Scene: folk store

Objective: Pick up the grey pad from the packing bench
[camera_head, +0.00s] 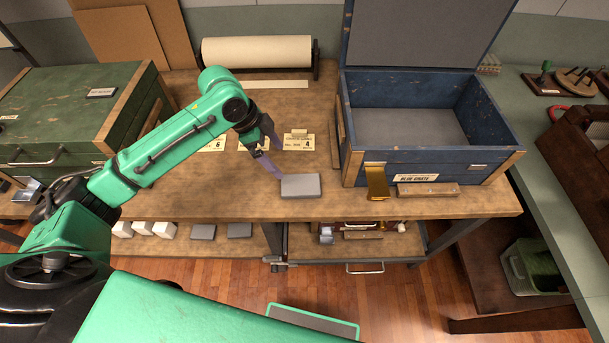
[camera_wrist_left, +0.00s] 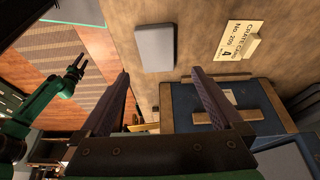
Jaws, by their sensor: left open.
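The grey pad (camera_head: 301,186) lies flat on the wooden packing bench (camera_head: 190,185), near its front edge and left of the blue crate. My left gripper (camera_head: 271,157) is over the bench, just behind and left of the pad in the head view. Its fingers are apart with nothing between them. In the left wrist view, the pad (camera_wrist_left: 156,47) lies beyond the fingertips, roughly between the two fingers of my left gripper (camera_wrist_left: 160,78), with bare bench around it. My right gripper is not clearly seen in the head view.
An open blue crate (camera_head: 422,130) stands right of the pad, with a brass piece (camera_head: 377,182) and a wooden block (camera_head: 427,189) in front. A green chest (camera_head: 75,115) stands left. Cards (camera_head: 298,142) and a paper roll (camera_head: 257,51) lie behind. More grey pads (camera_head: 203,232) sit below.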

